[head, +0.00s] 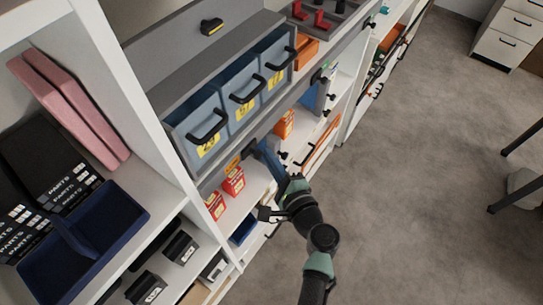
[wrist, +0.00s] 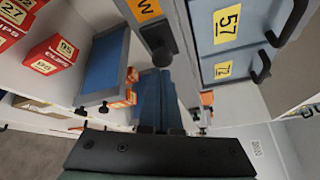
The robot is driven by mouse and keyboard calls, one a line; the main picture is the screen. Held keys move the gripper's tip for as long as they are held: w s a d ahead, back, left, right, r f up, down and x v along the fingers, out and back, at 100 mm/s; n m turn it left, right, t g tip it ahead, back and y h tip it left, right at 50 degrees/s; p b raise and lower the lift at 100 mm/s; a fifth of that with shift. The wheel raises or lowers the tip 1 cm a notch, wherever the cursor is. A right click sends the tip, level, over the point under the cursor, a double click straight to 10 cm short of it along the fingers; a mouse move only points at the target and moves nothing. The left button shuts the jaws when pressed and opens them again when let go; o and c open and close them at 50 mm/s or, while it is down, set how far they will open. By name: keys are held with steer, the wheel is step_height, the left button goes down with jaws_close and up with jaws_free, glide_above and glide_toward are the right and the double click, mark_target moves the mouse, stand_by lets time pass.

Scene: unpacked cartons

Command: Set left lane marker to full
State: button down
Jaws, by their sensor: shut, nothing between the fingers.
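The left lane marker appears to be the dark knob (head: 249,150) on the grey shelf edge below the blue-grey bins, with an orange tag (head: 232,166) beside it. In the wrist view the dark knob (wrist: 160,48) sticks out beside the orange tag (wrist: 145,8), whose print is partly cut off. My gripper (head: 262,146) has its blue fingers close against the knob's right side. In the wrist view the shut fingers of my gripper (wrist: 155,72) are empty, with their tips just below the knob. I cannot tell whether they touch it.
A similar marker with a green tag (head: 316,76) is farther right along the edge. Blue-grey bins (head: 205,125) with black handles stand above. Red boxes (head: 233,181) sit on the shelf below. A navy tray (head: 110,215) is at left. The floor (head: 400,200) at right is open.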

steer(key=s+a, duration=0.3)
steer(key=s, duration=0.2)
steer(key=shift+a, duration=0.35)
